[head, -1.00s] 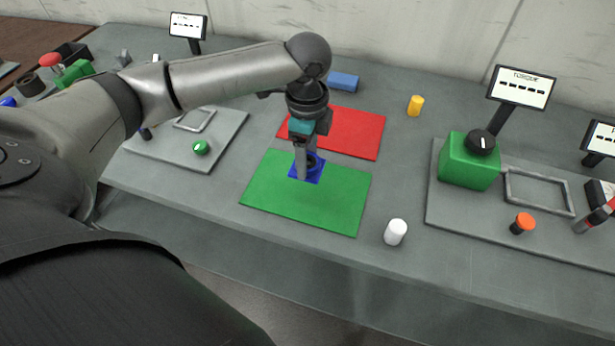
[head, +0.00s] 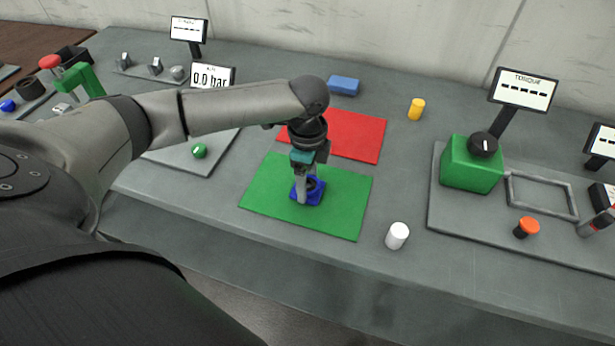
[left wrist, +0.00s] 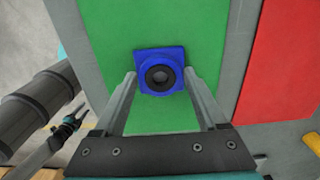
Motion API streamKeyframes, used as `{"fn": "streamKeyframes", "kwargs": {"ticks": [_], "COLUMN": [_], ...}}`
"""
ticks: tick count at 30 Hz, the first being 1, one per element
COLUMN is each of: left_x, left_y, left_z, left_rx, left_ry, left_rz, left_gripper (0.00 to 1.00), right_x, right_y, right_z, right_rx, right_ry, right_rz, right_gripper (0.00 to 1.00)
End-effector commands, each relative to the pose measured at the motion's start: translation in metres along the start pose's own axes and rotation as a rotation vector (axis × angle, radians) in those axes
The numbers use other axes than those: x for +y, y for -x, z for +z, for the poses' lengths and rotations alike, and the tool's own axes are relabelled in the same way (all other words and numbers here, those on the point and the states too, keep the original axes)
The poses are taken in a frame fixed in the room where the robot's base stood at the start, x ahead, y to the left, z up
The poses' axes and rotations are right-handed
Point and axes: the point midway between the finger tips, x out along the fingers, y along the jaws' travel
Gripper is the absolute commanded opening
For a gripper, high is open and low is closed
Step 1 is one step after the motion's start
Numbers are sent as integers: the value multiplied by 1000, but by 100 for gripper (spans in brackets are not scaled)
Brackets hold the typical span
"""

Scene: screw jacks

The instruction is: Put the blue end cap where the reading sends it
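The blue end cap (head: 316,194) is a square piece with a dark round opening, at the green mat (head: 340,215). It also shows in the left wrist view (left wrist: 160,73), between my left fingertips. My left gripper (head: 304,192) points down over the mat, with its fingers against two opposite sides of the cap. I cannot tell whether the cap rests fully on the mat. The red mat (head: 350,135) lies behind, empty. A display (head: 211,77) behind my left arm seems to read 0.0 bar.
A white cylinder (head: 397,236) stands right of the green mat, a yellow one (head: 416,109) farther back. A blue block (head: 344,85) lies behind the red mat. A green box with a black knob (head: 471,163) stands on a plate at right, by the TORQUE display (head: 523,89).

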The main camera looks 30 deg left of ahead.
Motion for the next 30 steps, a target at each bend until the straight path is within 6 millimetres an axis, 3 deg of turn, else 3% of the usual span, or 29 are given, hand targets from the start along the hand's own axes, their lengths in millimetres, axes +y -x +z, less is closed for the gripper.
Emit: {"fn": "streamKeyframes", "kwargs": {"ticks": [5, 14, 17, 30], "left_x": [0, 0, 0, -1], "left_y": [0, 3, 14, 103], "left_z": [0, 0, 0, 0], "left_rx": [0, 0, 1, 1], "left_ry": [0, -1, -1, 0], "left_rz": [0, -2, -2, -3], "left_gripper": [95, 95, 95, 95], "right_x": [0, 0, 0, 0], "right_y": [0, -1, 2, 20], "right_z": [0, 0, 0, -2], "right_rx": [0, 0, 0, 0], "right_ry": [-1, -1, -1, 0], "right_rz": [0, 0, 0, 0], "right_gripper": [50, 50, 50, 50]}}
